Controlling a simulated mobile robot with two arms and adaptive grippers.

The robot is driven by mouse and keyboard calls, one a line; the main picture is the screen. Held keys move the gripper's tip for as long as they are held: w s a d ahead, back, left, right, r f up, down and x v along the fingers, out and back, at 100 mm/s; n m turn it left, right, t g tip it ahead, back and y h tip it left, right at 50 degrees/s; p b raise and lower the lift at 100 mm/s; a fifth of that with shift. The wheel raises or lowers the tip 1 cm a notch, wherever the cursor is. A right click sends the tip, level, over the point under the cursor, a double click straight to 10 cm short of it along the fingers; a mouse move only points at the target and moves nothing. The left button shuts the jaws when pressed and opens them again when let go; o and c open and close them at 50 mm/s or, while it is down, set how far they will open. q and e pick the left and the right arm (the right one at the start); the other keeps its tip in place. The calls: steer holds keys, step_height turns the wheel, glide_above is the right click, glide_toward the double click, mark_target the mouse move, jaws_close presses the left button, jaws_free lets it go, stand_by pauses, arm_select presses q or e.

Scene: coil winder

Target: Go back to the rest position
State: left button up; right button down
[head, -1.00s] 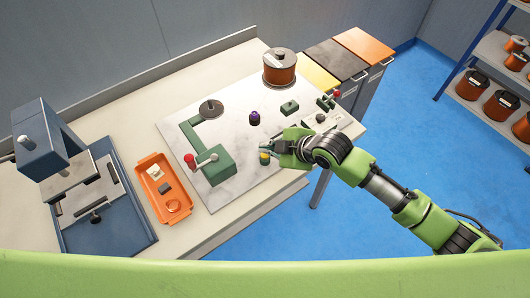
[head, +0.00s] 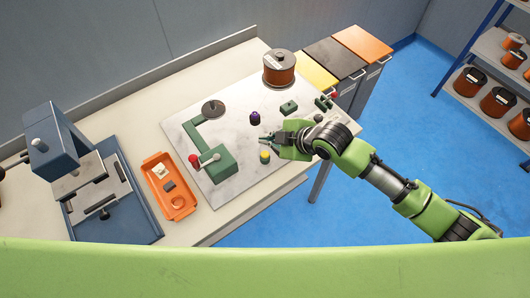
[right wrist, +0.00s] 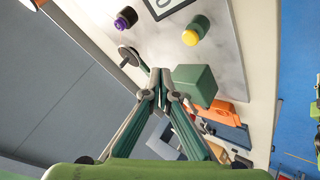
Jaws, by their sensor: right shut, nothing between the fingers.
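My right gripper (head: 267,139) is shut and empty. It hovers over the right part of the coil winder's grey base plate (head: 240,105), between the purple knob (head: 255,118) and the yellow-topped button (head: 265,157). In the right wrist view its closed fingertips (right wrist: 160,75) show in front of the green winder block (right wrist: 194,84), apart from the knob and button. The green block with a red-knobbed crank (head: 194,160) stands on the plate to the left. My left gripper is not in view.
A copper wire spool (head: 279,70) stands at the plate's back corner. An orange tray (head: 170,185) with small parts and a blue press (head: 90,180) are on the left. Yellow, black and orange bins (head: 335,58) stand behind. A shelf of spools (head: 495,85) is at right, with open blue floor between.

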stand_by(0.3)
steer(key=shift+s+a, duration=0.1)
steer(key=shift+s, duration=0.2)
steer(key=s+d+f+m+g+h, duration=0.1)
steer(key=s+d+m+h, duration=0.2)
steer(key=s+d+m, duration=0.65)
steer(key=s+d+f+m+g+h, duration=0.1)
steer(key=s+d+m+g+h, duration=0.15)
steer(key=s+d+m, duration=0.95)
steer(key=s+a+f+n+h+b, duration=0.1)
steer(key=s+f+n+b, duration=0.15)
steer(key=f, duration=1.35)
steer(key=s+f+n+b, duration=0.1)
steer(key=s+f+n, duration=0.2)
steer(key=f, duration=1.2)
steer(key=s+d+f+g+b, duration=0.1)
steer(key=s+d+f+b, duration=0.1)
steer(key=s+f, duration=1.4)
step_height(320, 180, down, 3)
steer(key=shift+s+d+r+g+b, duration=0.15)
steer(key=shift+s+d+g+b, duration=0.25)
steer(key=shift+b, duration=0.25)
